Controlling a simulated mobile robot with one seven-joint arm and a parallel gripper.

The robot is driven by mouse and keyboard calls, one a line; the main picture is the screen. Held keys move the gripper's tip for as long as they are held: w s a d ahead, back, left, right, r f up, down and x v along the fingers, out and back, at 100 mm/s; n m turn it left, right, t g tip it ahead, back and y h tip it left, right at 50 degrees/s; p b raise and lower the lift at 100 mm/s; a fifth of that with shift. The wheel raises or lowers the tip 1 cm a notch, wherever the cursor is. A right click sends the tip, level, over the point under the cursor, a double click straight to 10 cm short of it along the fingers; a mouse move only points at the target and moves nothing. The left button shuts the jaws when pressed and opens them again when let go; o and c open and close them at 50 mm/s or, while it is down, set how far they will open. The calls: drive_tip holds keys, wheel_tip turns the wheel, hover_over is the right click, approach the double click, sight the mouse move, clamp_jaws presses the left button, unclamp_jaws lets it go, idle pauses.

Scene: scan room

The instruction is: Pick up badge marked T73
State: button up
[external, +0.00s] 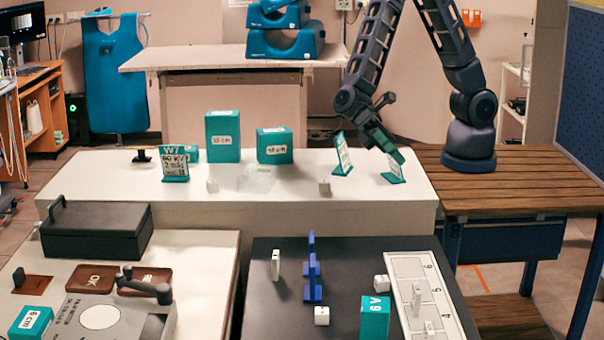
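No marking T73 can be read in the external view, so I cannot tell which thing is the badge. My gripper (396,156) points down at the right of the white counter, close to a tilted teal-backed card stand (393,174). Its fingertips are small and overlap the stand in the picture, so contact and opening are unclear.
Another card stand (343,155) is left of my gripper. Teal boxes (222,137) and a W7 card (174,164) stand further left. A dark case (97,230), a blue stand (312,270), a 6V box (375,318) and a numbered white tray (403,266) are nearer.

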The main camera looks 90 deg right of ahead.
drive_tip(key=a+f+m+t+y, duration=0.2)
drive_tip(key=a+f+m+y, duration=0.3)
drive_tip(key=a+f, duration=0.6)
drive_tip(key=m+t, duration=0.4)
drive_tip(key=m, duration=0.4)
approach(419, 294)
drive_tip(key=shift+a+r, duration=0.1)
drive_tip(key=shift+a, duration=4.65)
clamp_jaws()
